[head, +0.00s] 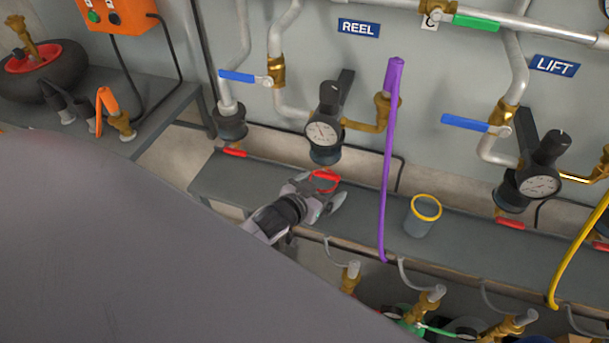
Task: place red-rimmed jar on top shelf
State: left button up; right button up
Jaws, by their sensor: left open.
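The red-rimmed jar (325,180) is at the grey shelf (233,180) under the gauges. Only its red rim shows clearly; my left gripper hides most of its body. My left gripper (321,193) is open, with its fingers at the jar, one on each side of the rim as seen here. I cannot tell whether the fingers touch it or whether the jar's base rests on the shelf. My right gripper is not in view.
A yellow-rimmed grey jar (421,217) stands on the shelf to the right. A purple hose (388,160) hangs between the jars. A gauge regulator (324,130) is just behind the gripper. Brass valves (425,300) sit below the shelf edge. A large grey surface blocks the lower left.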

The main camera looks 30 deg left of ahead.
pick_arm(q)
jog(key=d+p+v, duration=0.1)
jog(key=p+v, duration=0.1)
jog(key=v, duration=0.9)
jog(key=s+d+f+m+g+h, duration=0.1)
jog(key=s+d+f+g, duration=0.2)
jog(key=s, duration=0.8)
notch_tip(320, 180, down, 2)
jog(key=shift+d+f+m, duration=0.25)
jog(key=shift+d+m, duration=0.05)
jog(key=shift+d, duration=0.6)
notch_tip(320, 180, up, 4)
jog(key=p, duration=0.3)
jog(key=shift+p, duration=0.3)
